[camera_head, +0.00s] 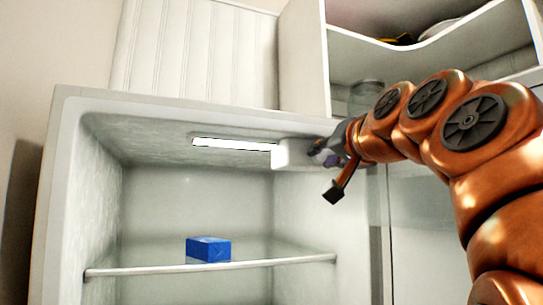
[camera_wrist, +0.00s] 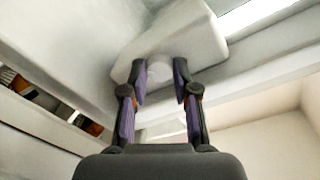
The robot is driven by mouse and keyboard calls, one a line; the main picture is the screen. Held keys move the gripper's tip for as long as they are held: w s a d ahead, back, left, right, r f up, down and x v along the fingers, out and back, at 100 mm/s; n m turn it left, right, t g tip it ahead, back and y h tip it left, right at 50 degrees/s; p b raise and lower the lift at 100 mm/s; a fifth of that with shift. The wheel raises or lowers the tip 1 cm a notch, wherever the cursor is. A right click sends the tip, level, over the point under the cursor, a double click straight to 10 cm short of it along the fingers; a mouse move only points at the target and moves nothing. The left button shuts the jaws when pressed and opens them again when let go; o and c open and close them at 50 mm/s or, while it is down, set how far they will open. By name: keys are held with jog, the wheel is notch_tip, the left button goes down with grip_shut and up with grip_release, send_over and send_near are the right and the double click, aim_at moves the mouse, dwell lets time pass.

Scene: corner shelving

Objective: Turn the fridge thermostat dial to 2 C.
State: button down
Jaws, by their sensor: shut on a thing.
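The white thermostat housing (camera_head: 290,155) sits under the fridge ceiling at the right end of the light strip. It also shows in the wrist view (camera_wrist: 185,35). The pale round dial (camera_wrist: 158,73) is on the housing's face, between my two fingertips. My gripper (camera_wrist: 160,78) is shut on the dial, with one finger on each side. In the head view my gripper (camera_head: 322,153) is at the right side of the housing and hides the dial. I cannot read any marks or the setting on the dial.
The open fridge (camera_head: 60,200) has a lit strip (camera_head: 235,145) on its ceiling. A blue box (camera_head: 208,249) stands on the glass shelf (camera_head: 290,262) below. White shelving (camera_head: 350,55) with items rises above right. The space between the housing and the glass shelf is clear.

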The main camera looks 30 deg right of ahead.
jog(key=shift+a+r+p, duration=0.1)
jog(key=shift+r+p, duration=0.05)
jog(key=shift+p, duration=0.4)
jog(key=m+p, duration=0.6)
jog(key=shift+r+p, duration=0.15)
jog(key=shift+p, duration=0.25)
jog(key=shift+m+g+y, duration=0.3)
jog(key=shift+m+y, duration=0.1)
jog(key=shift+m, duration=1)
jog(key=c, duration=0.9)
grip_release()
jog(key=shift+o, duration=0.2)
jog(key=shift+s, duration=0.1)
